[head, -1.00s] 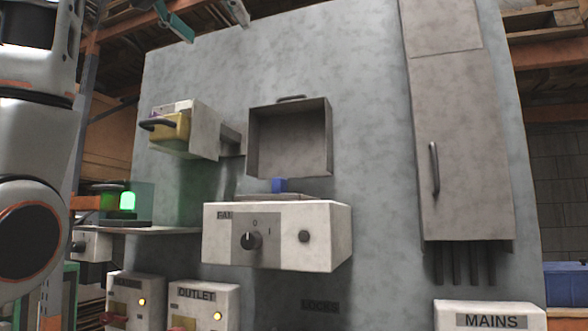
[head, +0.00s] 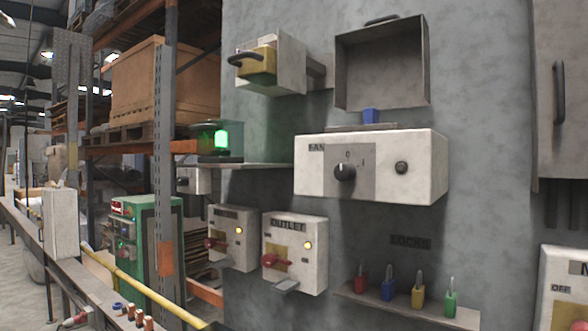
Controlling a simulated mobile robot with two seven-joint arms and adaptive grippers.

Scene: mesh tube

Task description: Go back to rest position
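Neither of my grippers nor my arms shows in the head view now. The grey panel wall (head: 480,120) carries the white FAN box (head: 370,168) with a black rotary knob (head: 345,171) and a dark round button (head: 401,168). Above it is an open, empty metal box (head: 382,65) with a small blue block (head: 370,116) below it.
A shelf (head: 410,307) under LOCKS holds several coloured padlocks. A glowing green lamp (head: 221,139) sits on a ledge. At left are a rack upright (head: 165,150), a green cabinet (head: 150,250) and a yellow pipe (head: 145,290). A grey cabinet (head: 575,100) is at right.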

